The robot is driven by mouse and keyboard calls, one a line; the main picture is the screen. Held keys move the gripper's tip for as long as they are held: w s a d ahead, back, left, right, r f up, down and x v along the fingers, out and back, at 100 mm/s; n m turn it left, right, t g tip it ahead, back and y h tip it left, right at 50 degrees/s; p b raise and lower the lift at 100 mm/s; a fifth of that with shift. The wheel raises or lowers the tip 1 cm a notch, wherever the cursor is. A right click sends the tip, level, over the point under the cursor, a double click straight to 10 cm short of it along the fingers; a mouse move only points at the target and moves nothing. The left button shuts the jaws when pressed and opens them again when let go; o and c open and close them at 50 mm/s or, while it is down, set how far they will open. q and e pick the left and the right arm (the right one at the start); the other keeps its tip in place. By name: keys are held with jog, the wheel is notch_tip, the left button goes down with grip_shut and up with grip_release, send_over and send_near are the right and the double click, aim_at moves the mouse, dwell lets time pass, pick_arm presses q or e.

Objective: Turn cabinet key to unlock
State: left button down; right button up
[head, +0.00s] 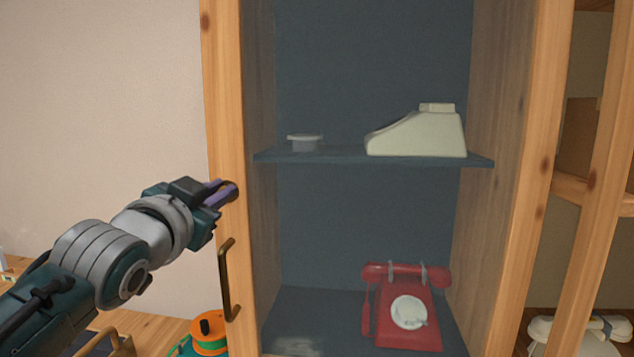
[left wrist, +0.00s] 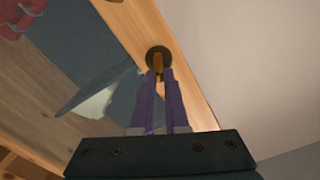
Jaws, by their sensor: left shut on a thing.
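The cabinet (head: 221,90) has a wooden door frame with a glass front, and it looks closed. A round brass lock plate with a key (left wrist: 159,62) sits on the left stile of the door. My left gripper (head: 229,190) is at this plate, its purple fingers shut on the key. In the left wrist view the fingertips (left wrist: 158,78) meet the key just below the plate. The fingers hide part of the key in the head view. My right gripper is in neither view.
A bronze door handle (head: 226,280) sticks out below the lock. Behind the glass are a cream phone (head: 425,135) and grey dish (head: 305,142) on the shelf (head: 340,158), with a red phone (head: 405,310) below. An orange and green object (head: 208,332) stands at lower left.

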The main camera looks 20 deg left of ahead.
pick_arm(q)
jog(key=m, duration=0.3)
jog(key=shift+d, duration=0.15)
jog(key=m, duration=0.3)
jog(key=shift+d+f+m, duration=0.15)
jog(key=shift+f+m, duration=0.1)
jog(key=shift+m, duration=0.05)
jog(key=m, duration=0.6)
jog(key=shift+w+f, duration=0.1)
jog(key=shift+f, duration=0.25)
jog(key=shift+d, duration=0.1)
jog(key=c, duration=0.9)
grip_release()
